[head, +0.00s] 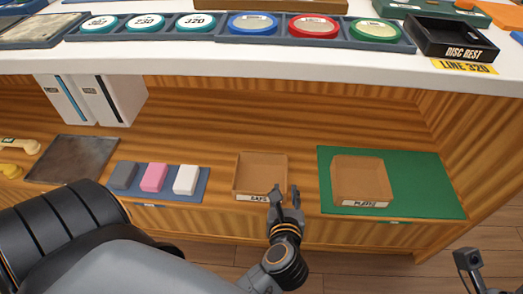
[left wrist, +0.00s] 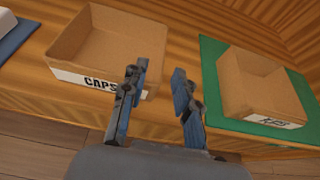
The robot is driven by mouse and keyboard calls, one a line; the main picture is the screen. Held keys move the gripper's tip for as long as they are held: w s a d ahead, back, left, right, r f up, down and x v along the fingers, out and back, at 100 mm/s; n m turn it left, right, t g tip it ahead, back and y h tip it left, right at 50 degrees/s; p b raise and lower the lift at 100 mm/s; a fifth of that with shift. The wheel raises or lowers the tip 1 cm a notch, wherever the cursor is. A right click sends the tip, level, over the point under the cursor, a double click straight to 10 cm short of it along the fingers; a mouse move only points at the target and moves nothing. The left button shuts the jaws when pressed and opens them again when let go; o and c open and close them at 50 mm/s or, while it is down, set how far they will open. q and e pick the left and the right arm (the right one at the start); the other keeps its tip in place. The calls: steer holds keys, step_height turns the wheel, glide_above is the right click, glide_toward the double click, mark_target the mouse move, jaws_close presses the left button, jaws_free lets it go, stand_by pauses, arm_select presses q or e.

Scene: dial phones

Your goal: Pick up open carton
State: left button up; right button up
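An open brown carton (head: 258,168) with a white front label stands on the lower wooden shelf; the label reads "CAPS" in the left wrist view (left wrist: 105,45). A second open carton (head: 361,176) stands on a green mat to its right and also shows in the left wrist view (left wrist: 258,90). Both look empty. My left gripper (head: 284,190) is open and empty at the front right corner of the CAPS carton. In the left wrist view its fingers (left wrist: 160,85) are apart, the left one overlapping the carton's front right corner; I cannot tell if they touch. My right gripper is not clearly in view.
The green mat (head: 440,185) lies right of the CAPS carton. A blue mat (head: 160,195) holds a grey, a pink and a white block to the left. The white counter (head: 240,65) with trays of discs overhangs above. Bare shelf separates the cartons.

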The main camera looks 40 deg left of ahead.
arm_select(q)
steer(key=b+x, duration=0.1)
steer(key=x, duration=0.2)
steer(key=b+x, duration=0.1)
steer(key=x, duration=0.1)
steer(key=shift+w+d+f+b, duration=0.15)
steer(key=shift+d+b, duration=0.15)
steer(key=shift+b, duration=0.05)
steer(key=shift+w+a, duration=0.2)
steer(key=shift+w, duration=0.05)
steer(key=shift+c, duration=0.4)
jaws_close()
